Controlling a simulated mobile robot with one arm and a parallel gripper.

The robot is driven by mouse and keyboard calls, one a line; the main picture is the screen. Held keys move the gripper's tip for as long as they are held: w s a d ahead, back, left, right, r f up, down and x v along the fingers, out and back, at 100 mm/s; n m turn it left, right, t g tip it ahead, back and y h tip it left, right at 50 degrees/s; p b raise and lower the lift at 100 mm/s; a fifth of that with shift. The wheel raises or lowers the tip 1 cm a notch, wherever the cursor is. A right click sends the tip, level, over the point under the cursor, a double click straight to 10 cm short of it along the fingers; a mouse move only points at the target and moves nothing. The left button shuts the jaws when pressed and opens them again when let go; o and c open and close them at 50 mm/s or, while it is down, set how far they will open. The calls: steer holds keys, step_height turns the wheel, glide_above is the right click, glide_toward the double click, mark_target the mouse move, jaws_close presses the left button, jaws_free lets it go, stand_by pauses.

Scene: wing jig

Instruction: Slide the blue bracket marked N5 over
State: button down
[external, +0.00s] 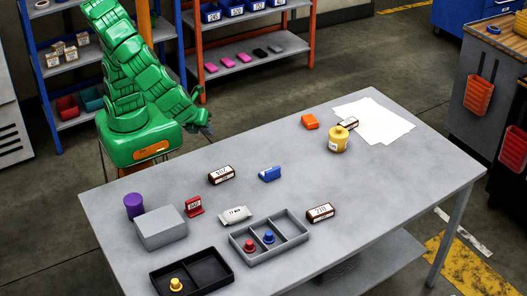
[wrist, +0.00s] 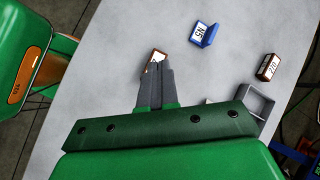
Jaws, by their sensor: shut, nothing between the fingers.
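The blue bracket (external: 270,174) stands near the middle of the grey table in the external view. In the wrist view the blue bracket (wrist: 205,34), marked N5, is at the upper middle, to the right of my fingertips. My gripper (wrist: 154,68) is shut and empty. It points toward a brown block with a white label (wrist: 158,55), which the fingertips partly cover. In the external view my gripper (external: 207,127) is at the table's far-left edge, behind and left of the bracket, well apart from it.
The brown block (external: 221,175) lies left of the bracket. Nearby are a red bracket (external: 194,207), a white block (external: 234,215), a grey divided tray (external: 249,252) and another brown block (external: 321,213). A yellow container (external: 338,140) stands behind right. Table right of the bracket is clear.

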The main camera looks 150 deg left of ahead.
steer(key=w+a+f+m+t+y, duration=0.1)
steer(key=w+a+f+m+y, duration=0.1)
steer(key=w+f+m, duration=0.7)
steer(key=n, duration=0.1)
glide_toward(265, 176)
steer(key=f, duration=0.2)
steer(key=a+f, duration=0.1)
steer(key=f, duration=0.1)
steer(key=shift+s+a, duration=0.1)
steer(key=shift+a, duration=1.45)
steer(key=a, duration=2)
steer(key=shift+a, duration=0.2)
steer(key=shift+d, duration=0.15)
